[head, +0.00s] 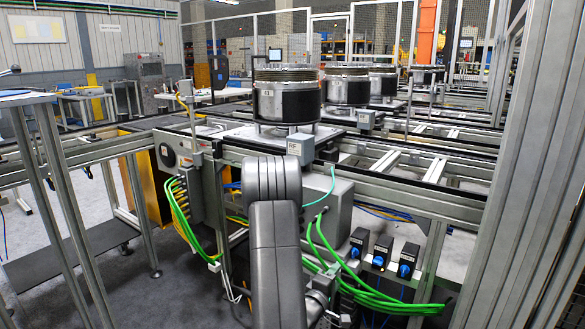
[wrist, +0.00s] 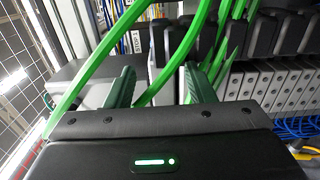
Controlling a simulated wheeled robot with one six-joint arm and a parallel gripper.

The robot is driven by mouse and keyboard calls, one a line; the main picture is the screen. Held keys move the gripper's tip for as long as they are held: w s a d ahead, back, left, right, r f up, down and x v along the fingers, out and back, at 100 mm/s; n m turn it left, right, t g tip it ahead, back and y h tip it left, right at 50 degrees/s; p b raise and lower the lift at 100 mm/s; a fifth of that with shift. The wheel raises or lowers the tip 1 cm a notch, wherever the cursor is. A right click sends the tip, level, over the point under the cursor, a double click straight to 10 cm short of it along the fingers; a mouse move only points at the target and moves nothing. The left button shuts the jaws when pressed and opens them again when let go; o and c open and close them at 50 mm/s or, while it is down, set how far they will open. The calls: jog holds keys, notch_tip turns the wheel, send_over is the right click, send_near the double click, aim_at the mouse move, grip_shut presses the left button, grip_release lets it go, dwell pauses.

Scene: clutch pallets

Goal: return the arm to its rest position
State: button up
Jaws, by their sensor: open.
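My grey arm (head: 275,250) stands upright at the lower middle of the head view, in front of the conveyor frame. It hides part of the grey box and cables behind it. In the wrist view my gripper (wrist: 158,88) has its two green fingers apart, with no object held between them. Thick green cables (wrist: 190,50) cross the wrist view close to the fingers, and one passes across the gap. I cannot tell whether they touch. My gripper is not clear in the head view.
Green cables (head: 335,258) loop beside my arm. Blue-knobbed switches (head: 382,251) sit low at right. A metal drum (head: 287,95) stands on the conveyor (head: 400,168). A post (head: 515,200) rises at right. Grey and black modules (wrist: 265,80) fill the wrist view's right side.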

aim_at(352, 255)
jog(key=b+x, duration=0.1)
jog(key=x, duration=0.8)
jog(key=shift+w+d+f, duration=0.1)
jog(key=shift+w+d, duration=0.1)
jog(key=shift+w, duration=0.05)
jog(key=m+b, duration=0.3)
jog(key=m, duration=0.1)
jog(key=shift+m, duration=0.4)
jog(key=m+b, duration=0.3)
jog(key=m, duration=0.1)
jog(key=shift+m, duration=0.3)
jog(key=m+b, duration=0.6)
jog(key=shift+m+b, duration=1.3)
jog(key=shift+b, duration=0.05)
jog(key=shift+s+a, duration=0.1)
jog(key=shift+s, duration=0.05)
